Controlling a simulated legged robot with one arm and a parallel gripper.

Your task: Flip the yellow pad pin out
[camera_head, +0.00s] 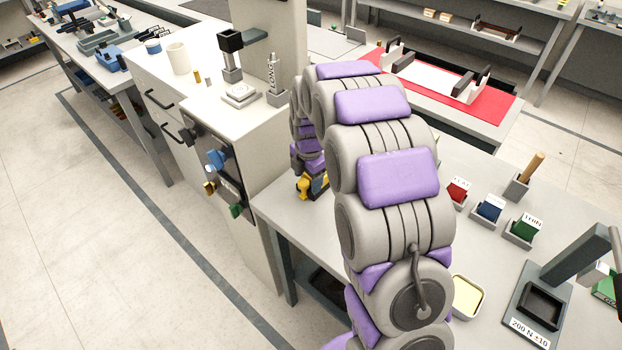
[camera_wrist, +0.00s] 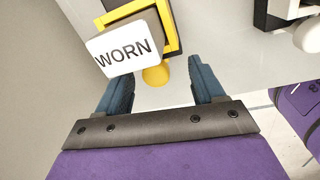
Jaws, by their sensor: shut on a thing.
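In the wrist view my gripper (camera_wrist: 162,76) has its two blue fingers either side of a round yellow pin (camera_wrist: 156,75); the fingers' contact with it is hard to make out. The pin sits below a yellow frame (camera_wrist: 173,38) around a dark grey block. A white tag reading "WORN" (camera_wrist: 122,48) partly covers the frame and block. In the head view my arm hides most of this spot; a small yellow and black piece (camera_head: 312,185) shows at the arm's far end, by the table's edge.
A cabinet (camera_head: 270,140) stands left of the arm, with blue (camera_head: 216,159), yellow (camera_head: 209,187) and green (camera_head: 236,210) pieces on its side. Red (camera_head: 458,191), blue (camera_head: 489,209) and green (camera_head: 523,229) cards stand on the right table. Floor on the left is clear.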

